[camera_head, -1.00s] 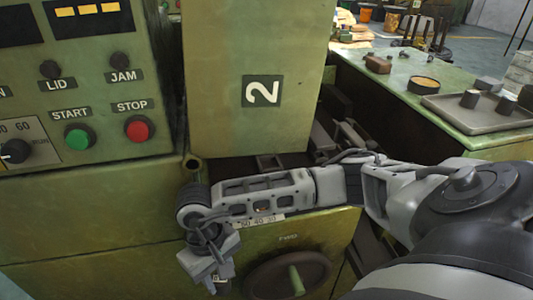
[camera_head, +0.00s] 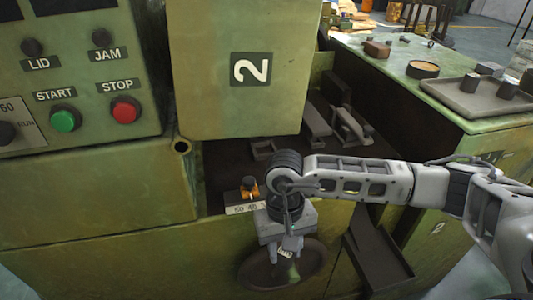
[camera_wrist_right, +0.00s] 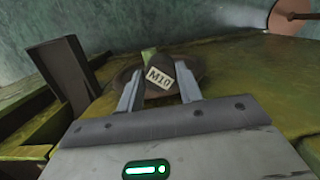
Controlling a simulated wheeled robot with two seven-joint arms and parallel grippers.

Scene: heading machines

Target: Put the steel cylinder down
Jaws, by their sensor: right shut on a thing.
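My right gripper (camera_head: 286,252) is shut on the steel cylinder (camera_wrist_right: 160,80), a short dark piece with a white M10 label. The gripper hangs in front of the green machine, over its round handwheel (camera_head: 262,275), below the front ledge. In the right wrist view the fingers (camera_wrist_right: 159,88) stand on either side of the cylinder, which appears clear of any surface. In the head view the cylinder is mostly hidden between the fingers; only its label shows. My left gripper is not in view.
A green bench at right bears a grey tray (camera_head: 458,99) with dark cylinders and a round tin (camera_head: 422,70). The machine's open bay holds metal parts and a small orange-and-black item (camera_head: 249,187) behind a label plate. A dark chute (camera_head: 378,255) slopes beside the machine. Control buttons are at left.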

